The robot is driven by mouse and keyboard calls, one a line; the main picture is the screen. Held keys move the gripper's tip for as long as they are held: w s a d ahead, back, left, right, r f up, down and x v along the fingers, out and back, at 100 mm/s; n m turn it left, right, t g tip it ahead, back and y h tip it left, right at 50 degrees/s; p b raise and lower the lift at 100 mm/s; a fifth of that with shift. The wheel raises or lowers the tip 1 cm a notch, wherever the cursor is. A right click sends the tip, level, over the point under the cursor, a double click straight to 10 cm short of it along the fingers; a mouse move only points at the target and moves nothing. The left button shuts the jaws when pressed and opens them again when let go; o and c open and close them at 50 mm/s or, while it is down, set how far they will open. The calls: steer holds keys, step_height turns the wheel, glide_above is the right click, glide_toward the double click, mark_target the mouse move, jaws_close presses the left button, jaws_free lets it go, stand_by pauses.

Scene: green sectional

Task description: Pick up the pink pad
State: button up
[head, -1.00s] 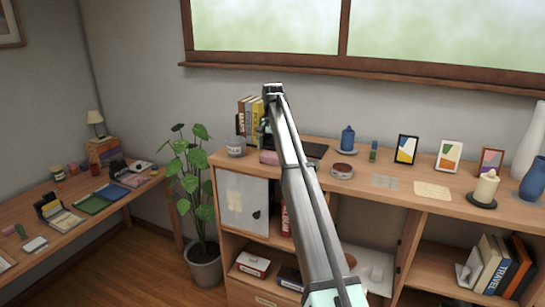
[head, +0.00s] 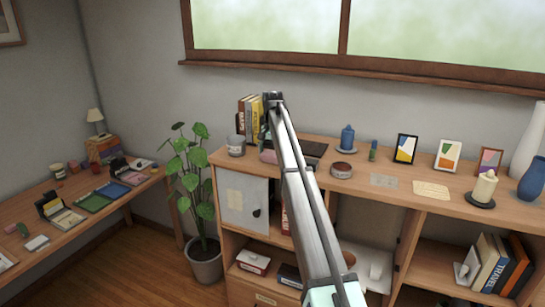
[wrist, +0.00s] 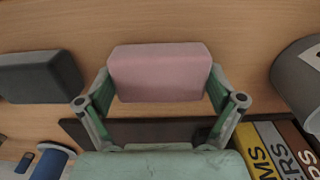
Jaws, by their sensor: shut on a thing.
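The pink pad (wrist: 160,70) is a rounded block on the wooden shelf top, near the middle of the wrist view. My gripper (wrist: 162,83) is shut on it, with one finger against each short end. In the head view the pink pad (head: 268,157) shows as a small patch left of my arm, which hides the rest. I cannot tell whether the pad is clear of the wood.
A dark flat item (wrist: 140,131) lies close beside the pad. A dark grey block (wrist: 40,77) is at the left. A grey container (wrist: 300,75) and upright books (wrist: 278,150) are at the right. The shelf top (head: 405,172) has free room farther right.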

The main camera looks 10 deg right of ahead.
steer(key=r+b, duration=0.1)
steer(key=r, duration=0.2)
steer(key=r+b, duration=0.1)
steer(key=r, duration=0.2)
steer(key=r+b, duration=0.1)
steer(key=r, duration=0.3)
steer(key=shift+w, duration=0.25)
step_height(320, 180, up, 10)
steer(key=p, duration=0.6)
glide_above(272, 152)
steer(key=shift+s, duration=0.4)
